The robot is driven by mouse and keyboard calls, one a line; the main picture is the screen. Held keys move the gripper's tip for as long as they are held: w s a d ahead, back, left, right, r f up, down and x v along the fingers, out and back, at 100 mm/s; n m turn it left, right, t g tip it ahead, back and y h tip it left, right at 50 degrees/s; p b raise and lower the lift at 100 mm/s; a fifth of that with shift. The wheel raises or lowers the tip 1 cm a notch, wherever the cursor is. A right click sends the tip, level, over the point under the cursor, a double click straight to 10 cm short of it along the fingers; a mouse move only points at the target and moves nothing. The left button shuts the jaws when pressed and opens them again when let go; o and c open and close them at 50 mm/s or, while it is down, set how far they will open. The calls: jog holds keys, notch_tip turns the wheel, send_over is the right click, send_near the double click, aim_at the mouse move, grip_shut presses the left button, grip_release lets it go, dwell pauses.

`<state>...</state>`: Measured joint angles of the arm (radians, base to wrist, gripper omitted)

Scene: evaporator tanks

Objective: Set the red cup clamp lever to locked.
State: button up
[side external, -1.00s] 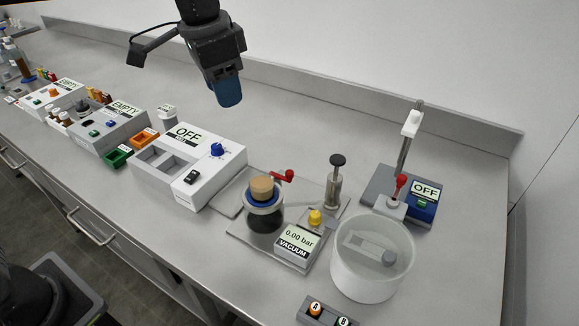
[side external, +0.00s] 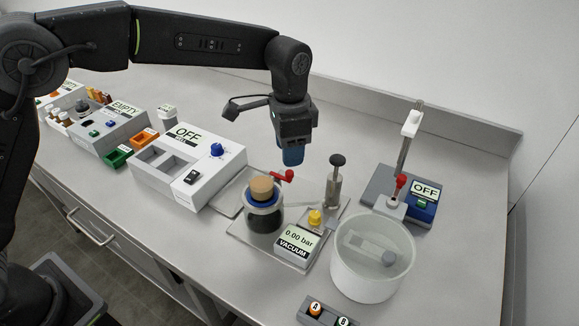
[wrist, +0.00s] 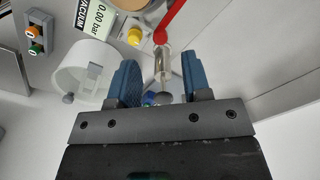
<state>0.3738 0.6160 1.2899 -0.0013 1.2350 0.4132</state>
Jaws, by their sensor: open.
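The red cup clamp lever (side external: 283,177) is beside the dark cup (side external: 265,215), which has a tan lid and a blue ring. The lever's round knob points to the right in the side external view. In the wrist view the red lever (wrist: 172,20) shows at the top, beyond my fingertips. My gripper (side external: 292,160) points down with blue fingers just above and behind the lever, apart from it as far as I can tell. In the wrist view my gripper (wrist: 163,80) is open, with nothing held between the fingers.
The vacuum display (side external: 298,242) reads 0.00 bar, with a yellow knob (side external: 315,217) behind it. A dark-topped plunger (side external: 337,180) stands right of the lever. A white tub (side external: 372,270) and a stirrer unit reading OFF (side external: 425,190) stand further right. A white OFF box (side external: 190,165) is left.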

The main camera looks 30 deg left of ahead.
aim_at(290, 171)
jog(key=shift+f, duration=2.7)
jog(key=shift+c, duration=0.2)
grip_shut()
